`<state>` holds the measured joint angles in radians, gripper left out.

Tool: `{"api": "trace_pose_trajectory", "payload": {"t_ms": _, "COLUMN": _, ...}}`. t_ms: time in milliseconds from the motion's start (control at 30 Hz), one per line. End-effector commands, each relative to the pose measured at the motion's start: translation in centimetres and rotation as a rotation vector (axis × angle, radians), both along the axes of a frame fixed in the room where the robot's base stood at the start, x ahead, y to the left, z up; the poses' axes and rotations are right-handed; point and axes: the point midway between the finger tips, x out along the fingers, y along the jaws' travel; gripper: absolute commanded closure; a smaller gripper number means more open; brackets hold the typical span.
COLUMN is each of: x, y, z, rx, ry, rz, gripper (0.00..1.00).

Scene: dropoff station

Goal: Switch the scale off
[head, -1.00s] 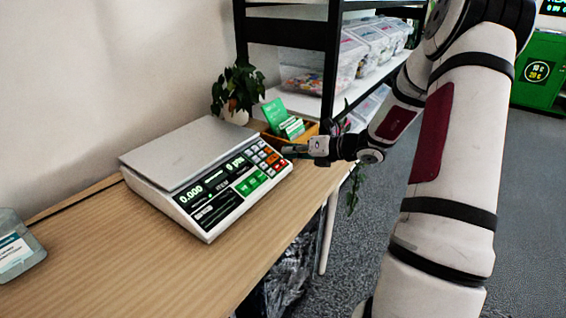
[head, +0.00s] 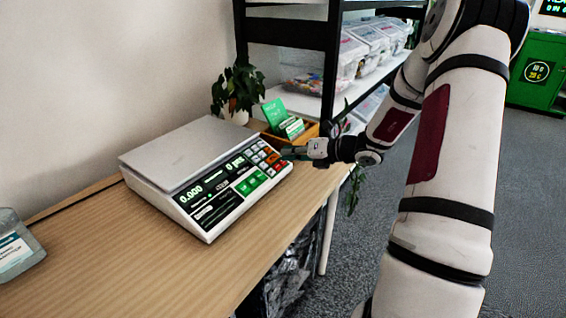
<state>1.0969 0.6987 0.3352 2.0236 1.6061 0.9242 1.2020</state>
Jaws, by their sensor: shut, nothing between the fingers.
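The white scale (head: 208,224) stands on the wooden table, with a bare grey weighing plate (head: 188,153) on top. Its display (head: 191,192) is lit and reads 0.000 and 0 pcs. The keypad (head: 264,160), with white, orange and red keys, is at the right end of its front panel, beside green keys (head: 251,183). My gripper (head: 285,153) is shut and empty, with its tips at the right edge of the scale by the keypad. I cannot tell whether the tips touch a key.
A potted plant (head: 238,91) and a wooden box with green cards (head: 291,127) stand behind the scale. A black shelf (head: 334,60) with clear bins is beyond. A clear container (head: 18,248) is at the left. The table front (head: 150,265) is bare.

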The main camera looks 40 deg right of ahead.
Motion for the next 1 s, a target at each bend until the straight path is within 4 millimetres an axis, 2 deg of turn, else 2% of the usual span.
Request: {"api": "trace_pose_trajectory", "payload": {"t_ms": 1000, "x": 0.29, "y": 0.12, "z": -0.74, "rx": 0.000, "ry": 0.000, "rz": 0.000, "gripper": 1.00}}
